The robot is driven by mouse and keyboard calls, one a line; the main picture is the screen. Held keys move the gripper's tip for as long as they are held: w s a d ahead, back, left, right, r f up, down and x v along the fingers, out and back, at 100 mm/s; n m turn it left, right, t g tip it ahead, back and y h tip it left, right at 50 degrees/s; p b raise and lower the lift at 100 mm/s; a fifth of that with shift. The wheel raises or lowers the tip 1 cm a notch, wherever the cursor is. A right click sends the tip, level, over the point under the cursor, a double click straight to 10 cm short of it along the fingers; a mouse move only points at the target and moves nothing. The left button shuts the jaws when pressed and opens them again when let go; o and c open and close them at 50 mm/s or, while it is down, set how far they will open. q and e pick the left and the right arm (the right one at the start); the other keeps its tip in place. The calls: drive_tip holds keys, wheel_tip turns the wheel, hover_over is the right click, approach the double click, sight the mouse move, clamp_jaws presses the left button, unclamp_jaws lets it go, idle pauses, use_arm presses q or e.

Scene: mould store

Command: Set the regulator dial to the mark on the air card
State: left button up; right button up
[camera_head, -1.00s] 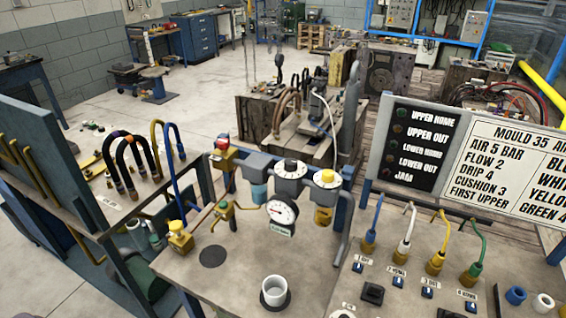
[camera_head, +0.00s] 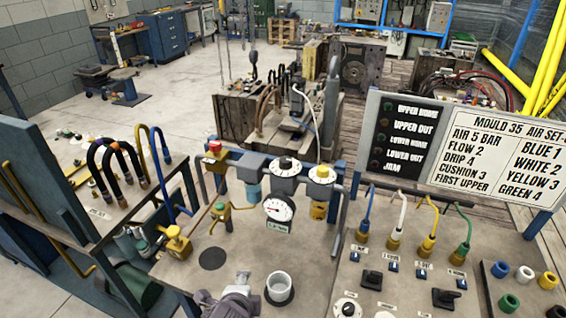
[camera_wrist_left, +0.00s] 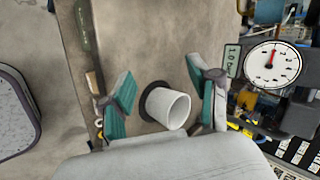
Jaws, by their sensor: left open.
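The regulator dial (camera_head: 285,164) is a black round knob with a white scaled face, on a grey body at the back of the bench. A white gauge (camera_head: 278,208) with a red needle hangs below it; the gauge (camera_wrist_left: 272,64) and its label, apparently 1.0 bar, show in the left wrist view. The air card (camera_head: 492,160) at right reads AIR 5 BAR, FLOW 2, DRIP 4, CUSHION 3. My left gripper (camera_head: 236,288) enters at the bottom edge, well short of the dial. In the left wrist view its fingers (camera_wrist_left: 160,84) are open and empty. My right gripper is out of view.
A white cup (camera_head: 279,287) stands on a dark ring near my left gripper. A yellow-topped knob (camera_head: 321,173) and red button (camera_head: 214,147) flank the dial. Yellow valves (camera_head: 175,241) stand left. Coloured hoses (camera_head: 429,235) rise from the right panel. Bare bench lies before the gauge.

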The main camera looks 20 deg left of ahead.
use_arm(q)
drive_tip(key=w+d+r+m+t+y, duration=0.1)
drive_tip(key=w+d+r+m+t, duration=0.1)
drive_tip(key=w+r+m+t, duration=0.55)
drive_tip(key=m+t, duration=0.1)
drive_tip(key=m, duration=1.1)
approach(285, 164)
drive_tip(key=p+x, duration=0.2)
drive_tip(key=x, duration=0.7)
drive_tip(key=shift+w, duration=0.25)
drive_tip(key=shift+w+a, duration=0.15)
drive_tip(key=shift+w, duration=0.35)
